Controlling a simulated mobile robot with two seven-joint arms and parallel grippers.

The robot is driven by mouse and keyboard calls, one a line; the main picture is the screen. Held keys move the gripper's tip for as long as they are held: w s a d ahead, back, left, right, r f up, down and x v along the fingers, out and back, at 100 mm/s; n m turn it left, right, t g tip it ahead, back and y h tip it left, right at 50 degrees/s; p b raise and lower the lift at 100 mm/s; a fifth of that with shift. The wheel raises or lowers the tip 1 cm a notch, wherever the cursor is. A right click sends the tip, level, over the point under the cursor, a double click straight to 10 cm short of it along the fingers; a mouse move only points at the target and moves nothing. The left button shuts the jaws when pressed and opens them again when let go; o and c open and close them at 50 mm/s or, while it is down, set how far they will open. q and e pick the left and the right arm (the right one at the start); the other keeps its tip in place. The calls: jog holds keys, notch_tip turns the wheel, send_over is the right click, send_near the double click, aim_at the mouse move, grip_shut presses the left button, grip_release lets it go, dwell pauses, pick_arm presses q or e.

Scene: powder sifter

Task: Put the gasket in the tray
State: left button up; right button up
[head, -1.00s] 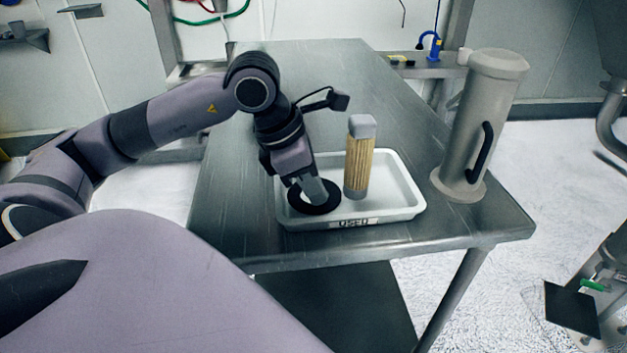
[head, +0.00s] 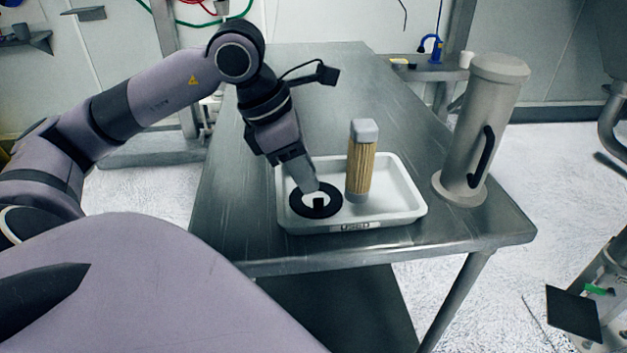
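The gasket (head: 298,208), a flat black ring, lies in the left part of the white tray (head: 408,214) on the metal table. My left gripper (head: 313,193) reaches down from the upper left, with its fingers over the ring's opening and far edge. A small dark piece shows inside the opening, perhaps a fingertip. I cannot tell whether the fingers touch the gasket or how far apart they are. My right gripper is not in view.
A tan pleated filter cartridge (head: 361,170) with a grey cap stands upright in the tray, right of the gasket. A tall grey housing with a black handle (head: 481,130) stands on the table (head: 310,90) right of the tray. The table behind the tray is clear.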

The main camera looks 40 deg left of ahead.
pick_arm(q)
jog(key=v, duration=0.7)
jog(key=shift+r+p, duration=0.2)
jog(key=shift+p, duration=0.2)
jog(key=shift+s, duration=0.1)
